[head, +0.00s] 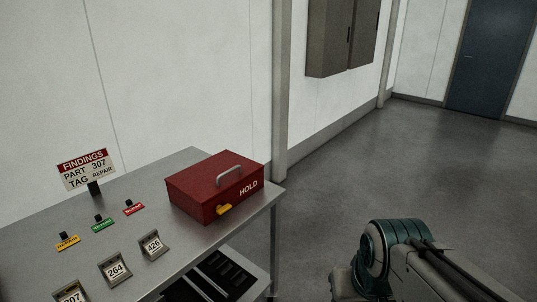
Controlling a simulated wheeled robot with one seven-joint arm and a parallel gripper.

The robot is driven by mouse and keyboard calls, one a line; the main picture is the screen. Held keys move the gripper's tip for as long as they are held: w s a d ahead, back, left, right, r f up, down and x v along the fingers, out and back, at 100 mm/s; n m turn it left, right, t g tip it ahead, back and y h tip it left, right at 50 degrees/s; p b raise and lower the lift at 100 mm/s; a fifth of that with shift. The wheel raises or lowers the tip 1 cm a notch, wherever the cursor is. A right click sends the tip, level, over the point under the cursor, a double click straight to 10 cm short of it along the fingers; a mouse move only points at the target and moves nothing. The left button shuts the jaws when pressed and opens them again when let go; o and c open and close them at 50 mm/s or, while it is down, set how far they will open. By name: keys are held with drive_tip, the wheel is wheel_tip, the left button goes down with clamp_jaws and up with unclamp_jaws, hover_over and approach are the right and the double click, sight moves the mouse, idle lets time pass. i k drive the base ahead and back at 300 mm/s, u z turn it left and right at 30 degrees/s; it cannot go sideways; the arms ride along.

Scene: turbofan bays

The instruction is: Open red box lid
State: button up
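The red box (214,188) sits on the right end of a grey metal table. Its lid is down, with a grey arched handle (229,174) on top. The front face reads HOLD and carries a yellow latch (224,209). My arm shows at the lower right, apart from the box and the table. My gripper is outside the view.
On the grey table (185,258) stand a FINDINGS sign (87,169), several small coloured tags, and number plates such as 426 (153,246). A lower shelf holds a black tray (226,273). A wall cabinet (342,36) hangs behind. The floor to the right is clear.

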sight(203, 181)
drive_tip(key=z, duration=0.15)
drive_tip(key=i, duration=0.85)
drive_tip(key=u, duration=0.6)
drive_tip(key=i, duration=0.75)
drive_tip(key=u, duration=0.65)
